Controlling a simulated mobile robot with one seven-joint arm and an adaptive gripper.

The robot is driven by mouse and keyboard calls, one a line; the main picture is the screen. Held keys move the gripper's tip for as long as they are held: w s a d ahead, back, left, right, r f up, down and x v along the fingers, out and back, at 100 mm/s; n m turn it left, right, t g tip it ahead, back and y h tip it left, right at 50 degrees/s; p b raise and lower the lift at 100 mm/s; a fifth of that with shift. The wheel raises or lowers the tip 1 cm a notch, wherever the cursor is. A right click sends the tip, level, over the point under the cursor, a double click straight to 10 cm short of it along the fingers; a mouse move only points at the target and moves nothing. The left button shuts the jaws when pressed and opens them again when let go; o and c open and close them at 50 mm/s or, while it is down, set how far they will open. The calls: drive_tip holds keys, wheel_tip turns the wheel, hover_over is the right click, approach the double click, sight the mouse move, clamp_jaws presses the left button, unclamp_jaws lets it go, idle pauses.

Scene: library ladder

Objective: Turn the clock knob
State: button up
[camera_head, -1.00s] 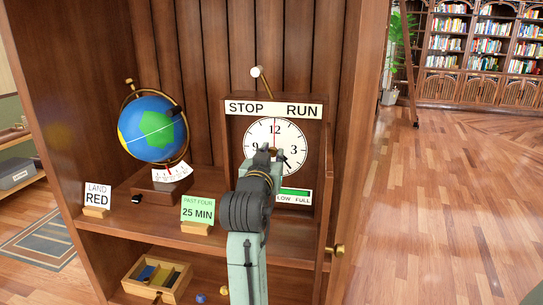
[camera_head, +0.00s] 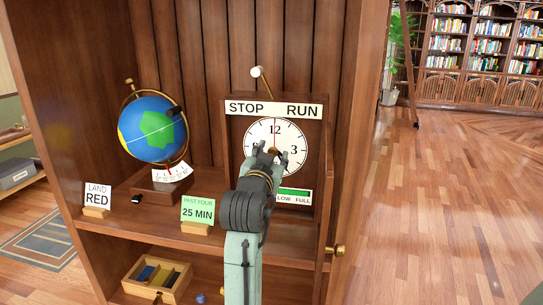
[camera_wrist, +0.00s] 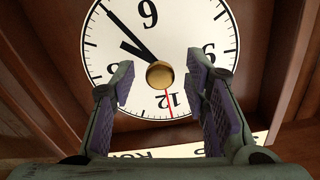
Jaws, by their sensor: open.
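The white clock face (camera_head: 290,134) is set in a wooden case on the shelf, and it fills the upper middle of the wrist view (camera_wrist: 207,35), upside down. The round brass clock knob (camera_wrist: 160,74) is at its centre. A long and a short black hand point to the upper left there, and a thin red hand points toward the 12. My gripper (camera_head: 271,150) is open in front of the clock. In the wrist view its fingers (camera_wrist: 160,70) stand on either side of the knob, with gaps on both sides. In the head view the gripper covers the lower left of the dial.
A STOP/RUN sign (camera_head: 273,109) with a white-tipped lever (camera_head: 258,73) tops the case. A green bar gauge (camera_head: 294,193) is below the dial. A globe (camera_head: 153,129), a LAND RED card (camera_head: 97,195) and a PAST FOUR 25 MIN card (camera_head: 198,211) stand left.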

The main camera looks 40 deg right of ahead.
drive_tip(key=shift+a, duration=0.1)
drive_tip(key=v, duration=1.2)
